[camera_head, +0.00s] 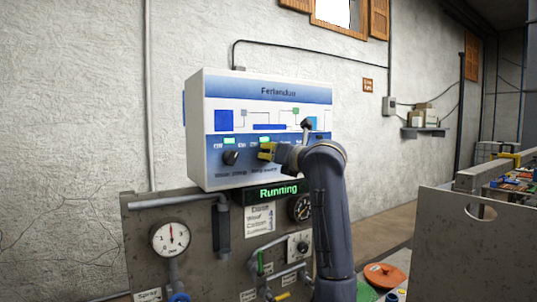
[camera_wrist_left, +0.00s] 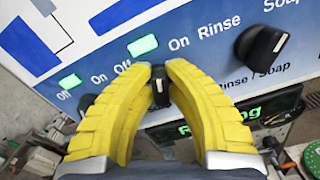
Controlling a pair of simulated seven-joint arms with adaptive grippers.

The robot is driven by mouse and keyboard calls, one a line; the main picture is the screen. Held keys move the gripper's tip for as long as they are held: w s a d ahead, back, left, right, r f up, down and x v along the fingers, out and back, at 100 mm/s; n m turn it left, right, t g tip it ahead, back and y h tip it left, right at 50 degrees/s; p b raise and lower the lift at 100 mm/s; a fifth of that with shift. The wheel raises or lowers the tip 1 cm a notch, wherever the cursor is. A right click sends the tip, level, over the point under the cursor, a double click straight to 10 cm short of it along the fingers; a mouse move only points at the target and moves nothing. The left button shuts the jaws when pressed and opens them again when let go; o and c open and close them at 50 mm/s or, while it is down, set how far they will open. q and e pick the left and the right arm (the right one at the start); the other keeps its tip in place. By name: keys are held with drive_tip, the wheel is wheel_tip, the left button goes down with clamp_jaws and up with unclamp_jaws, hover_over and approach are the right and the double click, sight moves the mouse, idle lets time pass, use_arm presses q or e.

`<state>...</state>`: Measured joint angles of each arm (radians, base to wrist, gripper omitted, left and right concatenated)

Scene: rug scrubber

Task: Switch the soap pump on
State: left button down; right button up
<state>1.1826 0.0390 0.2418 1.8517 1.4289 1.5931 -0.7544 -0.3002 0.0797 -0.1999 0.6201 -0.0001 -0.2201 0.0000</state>
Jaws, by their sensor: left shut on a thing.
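The white control box (camera_head: 195,130) hangs on the wall, with a blue front panel. My left gripper (camera_head: 266,150), with yellow fingers, is shut on the middle black knob (camera_wrist_left: 160,88), between Off and On labels. The fingers hide much of this knob and its label, and I cannot tell its setting. A green light (camera_wrist_left: 142,45) is lit above it. To its left is another black Off/On knob (camera_head: 231,157), partly behind a finger in the wrist view, also with a lit green light (camera_wrist_left: 70,81). The right gripper is not in view.
The Rinse / Soap knob (camera_wrist_left: 262,45) sits right of the gripped one. Below the box a display (camera_head: 278,191) reads "Running" in green. Gauges (camera_head: 170,239) and pipes fill the board beneath. A grey metal panel (camera_head: 470,245) stands at the right.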

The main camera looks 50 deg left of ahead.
use_arm(q)
drive_tip(key=shift+m, duration=1.1)
drive_tip(key=c, duration=1.4)
unclamp_jaws()
drive_tip(key=shift+o, duration=0.2)
drive_tip(key=shift+d, duration=0.1)
drive_tip(key=v, duration=1.1)
drive_tip(key=shift+d, duration=0.4)
